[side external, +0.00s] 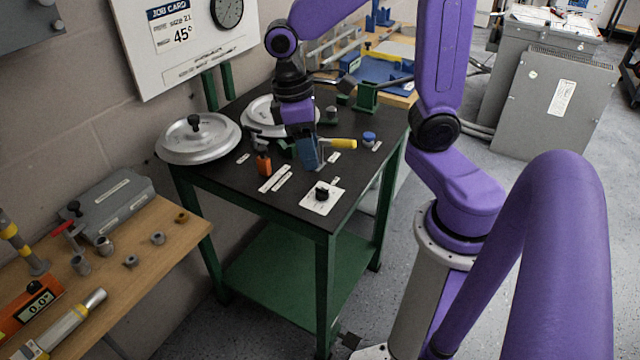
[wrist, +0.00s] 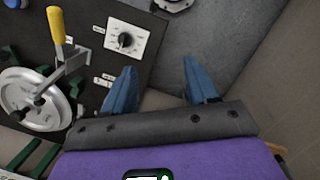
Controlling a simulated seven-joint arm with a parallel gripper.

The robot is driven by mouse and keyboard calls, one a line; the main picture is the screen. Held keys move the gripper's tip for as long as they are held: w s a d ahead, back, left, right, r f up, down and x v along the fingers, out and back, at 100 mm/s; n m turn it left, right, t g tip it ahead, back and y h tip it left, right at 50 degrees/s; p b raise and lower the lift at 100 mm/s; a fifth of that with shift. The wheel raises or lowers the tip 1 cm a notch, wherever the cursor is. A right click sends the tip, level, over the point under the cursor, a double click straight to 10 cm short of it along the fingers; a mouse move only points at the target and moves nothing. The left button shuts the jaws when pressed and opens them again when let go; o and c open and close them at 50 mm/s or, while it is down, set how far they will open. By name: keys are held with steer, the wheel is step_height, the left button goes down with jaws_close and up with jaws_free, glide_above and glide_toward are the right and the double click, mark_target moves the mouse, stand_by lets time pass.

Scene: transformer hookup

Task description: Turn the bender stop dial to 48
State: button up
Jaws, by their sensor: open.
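The bender stop dial (side external: 322,193) is a black knob on a white square plate at the table's front corner. In the wrist view the dial (wrist: 125,41) lies up and left of my fingers, with scale marks around it too small to read. My gripper (side external: 310,165) has blue fingers and hangs above the table, behind and left of the dial in the side view. In the wrist view my gripper (wrist: 158,72) is open, with nothing between its fingers, and apart from the dial.
The job card (side external: 176,30) reads 45°. The table's front edge is just past the dial.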

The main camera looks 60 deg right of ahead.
steer(key=w+d+f+m+g, duration=0.1)
steer(key=w+d+m+g, duration=0.2)
steer(key=w+d+m, duration=0.45)
steer(key=n+y, duration=0.1)
glide_toward(320, 188)
steer(key=x, duration=0.9)
steer(key=shift+s+r, duration=0.1)
steer(key=shift+s, duration=0.1)
steer(key=shift+n, duration=0.25)
steer(key=c, duration=1)
